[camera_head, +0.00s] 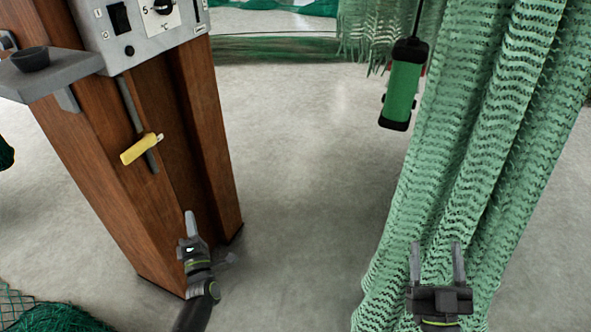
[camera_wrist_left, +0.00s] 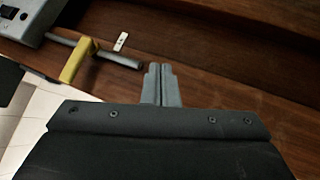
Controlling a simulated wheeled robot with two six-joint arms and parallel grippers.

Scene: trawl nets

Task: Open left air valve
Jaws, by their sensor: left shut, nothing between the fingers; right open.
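A yellow valve handle (camera_head: 142,149) sits on a grey pipe (camera_head: 131,104) that runs down the wooden post below the control box. The handle lies across the pipe in the head view. It also shows in the left wrist view (camera_wrist_left: 75,60), up and left of the fingertips. My left gripper (camera_head: 189,222) is shut and empty, in front of the post, below and right of the handle and apart from it. In the left wrist view its closed fingers (camera_wrist_left: 160,75) point at the wood. My right gripper (camera_head: 437,250) is open and empty in front of the green net.
The wooden post (camera_head: 90,180) carries a grey control box (camera_head: 140,30) and a grey shelf with a dark cup (camera_head: 30,60). A green net (camera_head: 470,150) hangs at right, beside a green-black hanging device (camera_head: 402,85). The floor between post and net is clear.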

